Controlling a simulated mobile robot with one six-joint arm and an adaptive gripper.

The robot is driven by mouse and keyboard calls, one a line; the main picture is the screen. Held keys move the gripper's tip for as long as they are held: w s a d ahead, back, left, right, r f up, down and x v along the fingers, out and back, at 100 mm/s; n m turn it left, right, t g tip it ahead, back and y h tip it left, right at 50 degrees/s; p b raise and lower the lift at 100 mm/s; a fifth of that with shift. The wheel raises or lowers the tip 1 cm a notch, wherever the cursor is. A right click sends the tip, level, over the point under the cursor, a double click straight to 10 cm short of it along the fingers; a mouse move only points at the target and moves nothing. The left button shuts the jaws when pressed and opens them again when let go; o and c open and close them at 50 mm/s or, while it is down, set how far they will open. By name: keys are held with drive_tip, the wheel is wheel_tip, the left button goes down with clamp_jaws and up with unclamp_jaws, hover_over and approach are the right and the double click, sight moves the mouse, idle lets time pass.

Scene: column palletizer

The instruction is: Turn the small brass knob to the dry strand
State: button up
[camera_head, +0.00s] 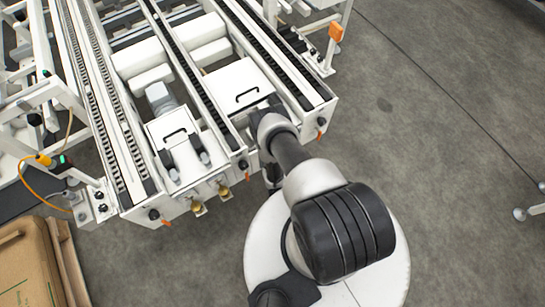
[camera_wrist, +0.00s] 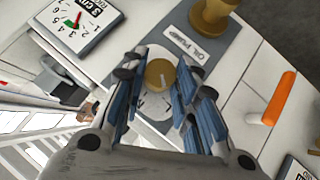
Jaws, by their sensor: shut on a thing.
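In the wrist view, a small round brass knob (camera_wrist: 160,73) with a pale pointer line sits between the blue-padded fingers of my gripper (camera_wrist: 160,82). The gripper is shut on it. The pale dial plate (camera_wrist: 153,105) under the knob is partly covered by the fingers, and I cannot read its markings or tell which strand the knob points to. In the head view my arm reaches down to the conveyor's end face, and the gripper is mostly hidden behind the arm and frame.
A larger brass knob (camera_wrist: 212,14) stands close by on a grey labelled plate (camera_wrist: 205,45). A numbered gauge (camera_wrist: 75,22) is at upper left, an orange bar (camera_wrist: 279,98) at right. Two brass fittings (camera_head: 197,208) (camera_head: 224,190) show on the conveyor end.

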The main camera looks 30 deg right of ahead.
drive_tip(key=shift+a+f+n+h+b, duration=0.1)
drive_tip(key=shift+a+n+h+b, duration=0.05)
drive_tip(key=shift+n+h+b, duration=0.35)
idle(0.4)
drive_tip(key=o, duration=1.1)
drive_tip(key=shift+c, duration=0.2)
drive_tip(key=v, duration=0.7)
drive_tip(key=shift+s+a, duration=0.2)
